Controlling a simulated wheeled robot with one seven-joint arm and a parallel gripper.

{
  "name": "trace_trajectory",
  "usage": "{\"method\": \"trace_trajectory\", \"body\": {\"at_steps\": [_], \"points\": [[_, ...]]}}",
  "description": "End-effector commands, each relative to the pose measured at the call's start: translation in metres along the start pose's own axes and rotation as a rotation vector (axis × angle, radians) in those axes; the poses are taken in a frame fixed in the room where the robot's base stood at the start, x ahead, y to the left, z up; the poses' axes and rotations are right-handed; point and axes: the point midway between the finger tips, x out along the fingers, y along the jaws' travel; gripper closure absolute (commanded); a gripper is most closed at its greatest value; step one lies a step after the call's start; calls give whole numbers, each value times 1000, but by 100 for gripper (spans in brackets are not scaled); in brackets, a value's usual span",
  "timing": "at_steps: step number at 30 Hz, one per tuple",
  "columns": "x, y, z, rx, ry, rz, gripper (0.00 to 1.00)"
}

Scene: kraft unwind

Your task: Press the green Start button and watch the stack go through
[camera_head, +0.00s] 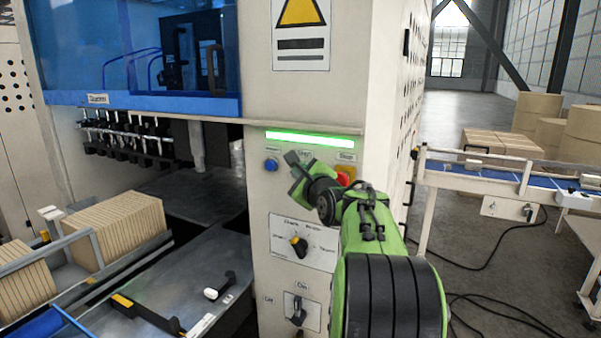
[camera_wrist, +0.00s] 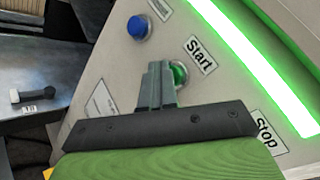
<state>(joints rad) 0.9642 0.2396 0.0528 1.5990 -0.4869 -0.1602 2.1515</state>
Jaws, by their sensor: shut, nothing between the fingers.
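The green Start button (camera_wrist: 179,74) shows in the wrist view below the "Start" label, partly hidden behind my fingertips. In the head view my arm hides it. My gripper (camera_wrist: 158,72) is shut and empty, its tips at the left side of the button; I cannot tell whether they touch it. In the head view my gripper (camera_head: 291,160) is at the machine panel, between a blue button and the red Stop button. The stack (camera_head: 117,228) of brown kraft sheets stands upright in the infeed tray at the left.
A blue button (camera_head: 271,165) sits left of my gripper, and the red Stop button (camera_head: 343,178) is close on its right. A green light bar (camera_head: 310,139) glows above. A rotary selector (camera_head: 299,246) and an On/Off switch (camera_head: 297,311) are below. A conveyor (camera_head: 505,176) stands at right.

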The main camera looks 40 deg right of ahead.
Motion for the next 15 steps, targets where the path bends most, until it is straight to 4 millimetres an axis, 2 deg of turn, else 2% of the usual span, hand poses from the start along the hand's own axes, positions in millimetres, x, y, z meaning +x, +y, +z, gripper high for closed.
{"method": "trace_trajectory", "body": {"at_steps": [9, 15], "points": [[-12, 10, 6, 0, 1, -1, 100], [-13, 10, 8, 0, 1, -1, 100]]}}
